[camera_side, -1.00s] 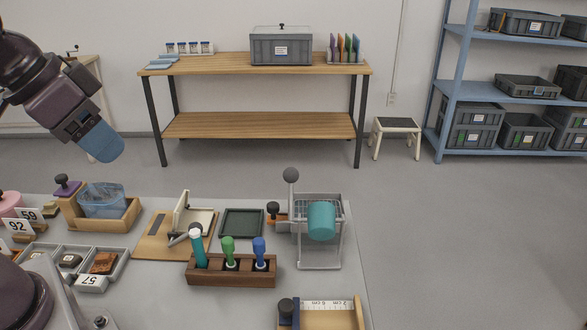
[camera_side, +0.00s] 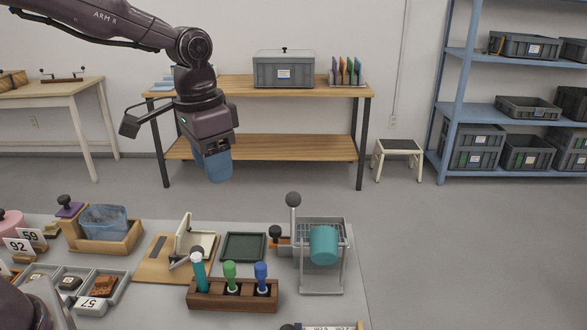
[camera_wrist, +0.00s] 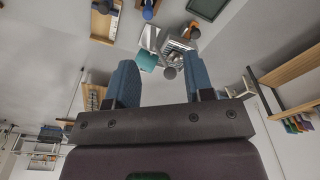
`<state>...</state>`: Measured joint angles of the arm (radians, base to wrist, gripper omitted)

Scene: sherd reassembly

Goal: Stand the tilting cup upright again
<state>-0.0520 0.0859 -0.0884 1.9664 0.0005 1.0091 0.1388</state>
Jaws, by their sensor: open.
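The teal cup (camera_side: 324,245) sits tilted in a grey metal stand (camera_side: 341,278) with a wire grid, right of the table's middle. It also shows in the wrist view (camera_wrist: 147,62). A rod with a grey ball knob (camera_side: 293,199) rises at the stand's left side. I cannot see into the cup. My gripper (camera_side: 215,166) hangs high above the table, left of the stand and well apart from it. In the wrist view my gripper (camera_wrist: 162,78) has its two blue fingers spread with nothing between them.
A wooden block (camera_side: 233,298) with upright coloured handles stands left of the stand. A dark green tray (camera_side: 245,247) and a wooden board with a hinged frame (camera_side: 165,260) lie behind it. A wooden box with a clear blue basin (camera_side: 104,222) is farther left.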

